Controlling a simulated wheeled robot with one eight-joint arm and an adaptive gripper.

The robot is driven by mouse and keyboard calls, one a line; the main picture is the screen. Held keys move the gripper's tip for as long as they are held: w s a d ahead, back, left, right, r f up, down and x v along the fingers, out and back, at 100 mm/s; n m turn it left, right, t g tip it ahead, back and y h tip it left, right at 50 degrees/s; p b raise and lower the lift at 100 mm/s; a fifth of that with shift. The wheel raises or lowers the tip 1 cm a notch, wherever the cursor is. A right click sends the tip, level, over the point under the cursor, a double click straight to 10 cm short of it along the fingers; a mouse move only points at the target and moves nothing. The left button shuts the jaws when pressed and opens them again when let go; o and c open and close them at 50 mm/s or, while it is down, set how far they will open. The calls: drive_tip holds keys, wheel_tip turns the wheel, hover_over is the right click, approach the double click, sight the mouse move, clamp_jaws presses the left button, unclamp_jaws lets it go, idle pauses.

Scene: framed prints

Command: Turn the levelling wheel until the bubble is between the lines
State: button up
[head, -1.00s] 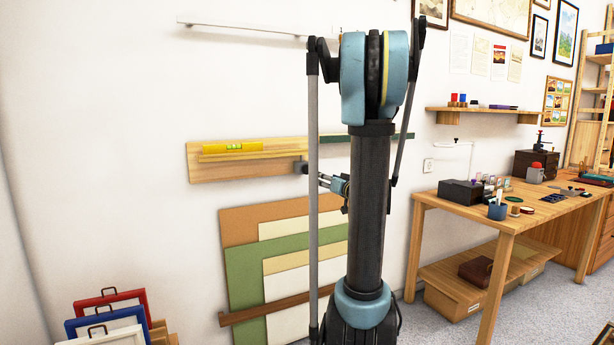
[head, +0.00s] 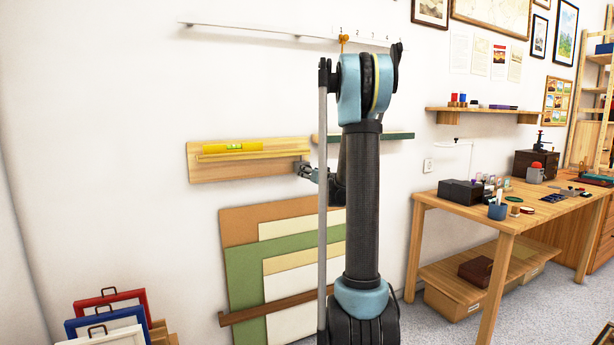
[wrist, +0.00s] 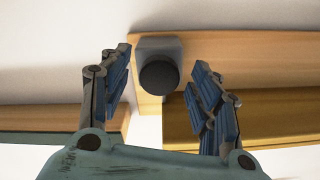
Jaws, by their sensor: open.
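The levelling wheel (wrist: 160,75) is a dark round knob on a grey block at the end of a wooden board. In the wrist view it lies between the two blue-padded fingers of my gripper (wrist: 160,60), which is open, with a gap visible on each side. In the head view my gripper (head: 305,171) is at the right end of the pale wooden board (head: 205,176), and it mostly hides the wheel. A yellow spirit level (head: 215,149) with a green vial (head: 235,147) rests on the board's ledge. The bubble is too small to place against the lines.
A green-topped shelf (head: 400,136) is on the wall just right of the board. Large coloured panels (head: 240,260) lean below. A workbench (head: 440,203) with tools is at right. The wall left of the board is clear.

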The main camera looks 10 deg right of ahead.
drive_tip(key=shift+w+a, duration=0.25)
drive_tip(key=shift+w, duration=0.35)
drive_tip(key=c, duration=1)
drive_tip(key=shift+c, duration=0.2)
drive_tip(key=shift+m, duration=1.2)
drive_tip(key=o, duration=1)
drive_tip(key=shift+o, duration=0.2)
